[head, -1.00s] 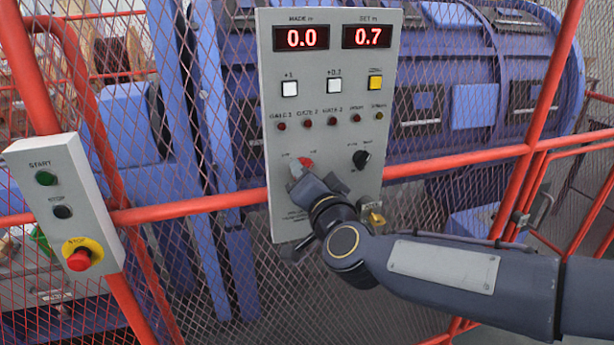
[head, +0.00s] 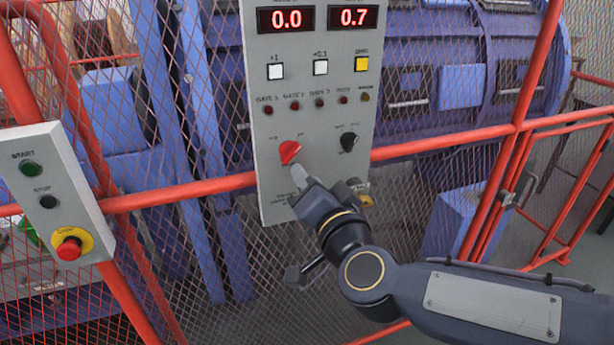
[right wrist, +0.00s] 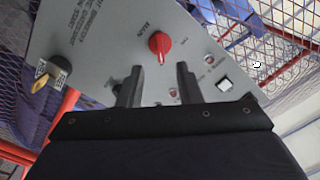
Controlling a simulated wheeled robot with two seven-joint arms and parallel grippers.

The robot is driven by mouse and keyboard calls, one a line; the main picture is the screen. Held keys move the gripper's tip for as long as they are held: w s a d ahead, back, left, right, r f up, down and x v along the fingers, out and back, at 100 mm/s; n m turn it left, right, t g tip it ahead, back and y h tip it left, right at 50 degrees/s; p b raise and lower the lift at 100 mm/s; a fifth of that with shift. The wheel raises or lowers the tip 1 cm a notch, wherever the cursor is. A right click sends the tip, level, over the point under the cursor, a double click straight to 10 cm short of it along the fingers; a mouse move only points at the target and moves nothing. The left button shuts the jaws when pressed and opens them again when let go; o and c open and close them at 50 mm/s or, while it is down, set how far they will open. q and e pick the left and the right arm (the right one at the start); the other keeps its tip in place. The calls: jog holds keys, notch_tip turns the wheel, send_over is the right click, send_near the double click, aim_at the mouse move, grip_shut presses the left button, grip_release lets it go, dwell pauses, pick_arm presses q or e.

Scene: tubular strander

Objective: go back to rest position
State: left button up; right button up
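My right gripper (head: 300,178) is in front of the lower part of the grey control panel (head: 252,120), just below the red rotary knob (head: 289,152). In the right wrist view its two fingers (right wrist: 157,82) stand apart with nothing between them, and the red knob (right wrist: 160,43) shows beyond the tips, apart from them. The panel displays read 0.0 and 0.7. A black knob (head: 349,141) sits right of the red one. My left gripper is in neither view.
A red-railed mesh fence (head: 430,149) carries the panel. A start/stop box (head: 52,195) with a red stop button (head: 69,248) hangs at left. Blue machinery (head: 460,88) stands behind the mesh.

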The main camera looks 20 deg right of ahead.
dwell(0.3)
